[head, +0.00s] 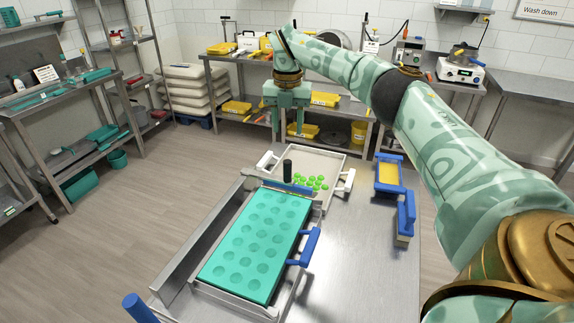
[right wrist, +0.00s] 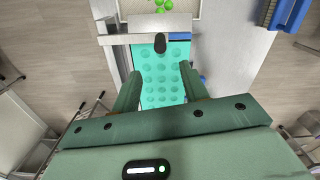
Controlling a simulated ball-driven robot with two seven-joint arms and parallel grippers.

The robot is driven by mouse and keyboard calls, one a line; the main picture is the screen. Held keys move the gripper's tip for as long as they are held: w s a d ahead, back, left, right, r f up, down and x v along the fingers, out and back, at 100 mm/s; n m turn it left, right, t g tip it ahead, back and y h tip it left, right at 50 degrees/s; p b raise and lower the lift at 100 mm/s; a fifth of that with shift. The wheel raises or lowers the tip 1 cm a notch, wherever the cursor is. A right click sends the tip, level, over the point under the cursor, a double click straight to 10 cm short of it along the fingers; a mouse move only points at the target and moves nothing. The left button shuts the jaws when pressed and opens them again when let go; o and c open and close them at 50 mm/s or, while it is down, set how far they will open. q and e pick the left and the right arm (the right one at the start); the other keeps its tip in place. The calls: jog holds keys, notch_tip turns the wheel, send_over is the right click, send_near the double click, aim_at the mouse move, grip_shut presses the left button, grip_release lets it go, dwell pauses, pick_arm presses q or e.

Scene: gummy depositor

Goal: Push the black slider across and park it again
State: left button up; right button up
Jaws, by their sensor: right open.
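The black slider knob (head: 287,170) stands upright at the far end of the depositor, by a blue bar (head: 291,187) that crosses the far edge of the teal mould (head: 240,277). The mould has rows of round hollows and lies in a metal frame. The knob also shows in the right wrist view (right wrist: 159,44), beyond and between my fingertips. My right gripper (head: 288,132) is open and empty, raised above and behind the knob in the head view, apart from it. It also shows in the right wrist view (right wrist: 162,82). My left gripper is not in view.
A white-handled tray (head: 330,160) with several green gummies lies behind the mould. A yellow-filled blue tray (head: 389,174) and a blue-handled tool (head: 405,215) lie to the right. A blue handle (head: 310,246) sticks out beside the mould. The steel table's right front (head: 375,275) is clear.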

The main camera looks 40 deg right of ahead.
aim_at(287, 168)
notch_tip(287, 168, down, 13)
jog(key=b, duration=0.2)
jog(key=shift+f+b, duration=0.15)
jog(key=shift+b, duration=0.15)
jog(key=shift+f, duration=0.55)
grip_shut()
